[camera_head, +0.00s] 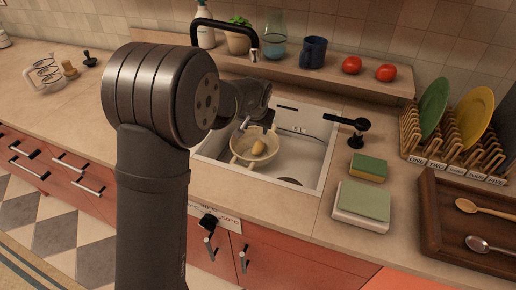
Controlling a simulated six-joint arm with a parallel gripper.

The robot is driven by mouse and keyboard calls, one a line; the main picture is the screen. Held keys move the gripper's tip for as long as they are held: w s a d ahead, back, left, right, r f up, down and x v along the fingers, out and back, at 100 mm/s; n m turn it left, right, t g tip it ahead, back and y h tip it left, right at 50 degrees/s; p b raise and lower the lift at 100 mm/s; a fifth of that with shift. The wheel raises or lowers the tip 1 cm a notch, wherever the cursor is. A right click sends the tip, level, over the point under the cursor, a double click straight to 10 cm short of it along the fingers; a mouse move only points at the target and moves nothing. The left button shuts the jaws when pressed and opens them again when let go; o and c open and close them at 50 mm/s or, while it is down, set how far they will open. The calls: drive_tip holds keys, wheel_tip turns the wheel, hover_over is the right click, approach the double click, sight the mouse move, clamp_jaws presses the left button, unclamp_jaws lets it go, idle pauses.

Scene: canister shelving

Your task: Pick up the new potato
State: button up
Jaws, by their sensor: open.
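The new potato (258,147) is a small yellow lump lying in a pale colander (241,158) inside the white sink (308,165). My gripper (257,130) is over the colander, just above the potato, with its fingers pointing down. It is open and empty. The fingertips are small in the picture, and I cannot tell whether they touch the potato. My arm hides the left part of the sink.
A black faucet (226,25) stands behind the sink, and a black tap handle (352,125) at its right. A ledge behind holds a blue cup (313,52) and two tomatoes (352,65). Right are sponges (369,167), a dish rack (455,150) and a wooden tray (450,215).

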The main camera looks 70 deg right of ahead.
drive_tip(key=s, duration=0.1)
hover_over(258, 146)
drive_tip(key=s+a, duration=0.1)
drive_tip(key=a, duration=0.2)
wheel_tip(258, 146, down, 11)
drive_tip(key=shift+s+d+r, duration=0.1)
drive_tip(key=shift+d+r, duration=0.05)
drive_tip(key=shift+r, duration=0.05)
drive_tip(key=shift+d+x, duration=0.15)
drive_tip(key=shift+x, duration=1.4)
drive_tip(key=shift+d+x, duration=0.1)
drive_tip(key=shift+x, duration=1.45)
drive_tip(key=shift+r, duration=0.15)
drive_tip(key=c, duration=0.8)
drive_tip(key=shift+r, duration=0.1)
